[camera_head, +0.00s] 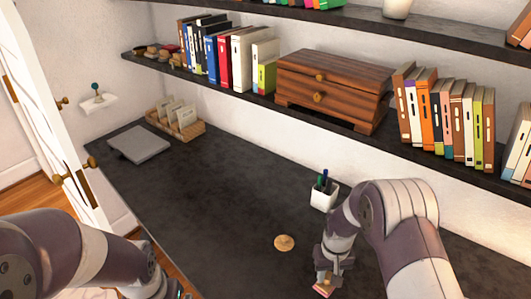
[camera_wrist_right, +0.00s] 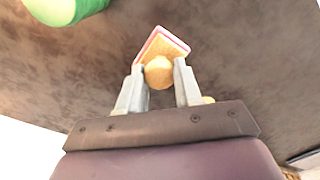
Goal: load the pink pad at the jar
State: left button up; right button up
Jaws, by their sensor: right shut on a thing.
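My right gripper (camera_head: 324,280) is shut on a small wooden block with a round knob and a pink-and-white layered edge, the pink pad (camera_head: 322,290). In the right wrist view the fingers (camera_wrist_right: 159,78) grip at the knob, and the pad (camera_wrist_right: 163,44) points away from the wrist. My left gripper (camera_head: 178,292) is at the bottom edge, mostly cut off.
A round wooden piece (camera_head: 284,243) lies on the dark desk (camera_head: 215,200), left of my right gripper. A white pen cup (camera_head: 323,196) stands behind. A grey flat case (camera_head: 139,144) and a card box (camera_head: 175,122) are far left. Shelves (camera_head: 320,122) overhang the back.

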jog(key=shift+a+f, duration=0.1)
jog(key=shift+a, duration=0.1)
jog(key=shift+s+d+r, duration=0.1)
jog(key=shift+d+r, duration=0.15)
jog(key=s+d+r+m+p, duration=0.2)
jog(key=s+d+r+p, duration=0.45)
jog(key=d, duration=0.35)
jog(key=shift+n, duration=0.8)
jog(key=s+f+b, duration=0.2)
jog(key=f+b, duration=0.3)
jog(key=shift+s+d+f, duration=0.15)
jog(key=shift+s+d, duration=0.1)
jog(key=shift+s, duration=0.15)
jog(key=shift+w+f, duration=0.1)
jog(key=shift+f, duration=0.15)
jog(key=shift+f+b, duration=0.45)
jog(key=shift+f, duration=0.05)
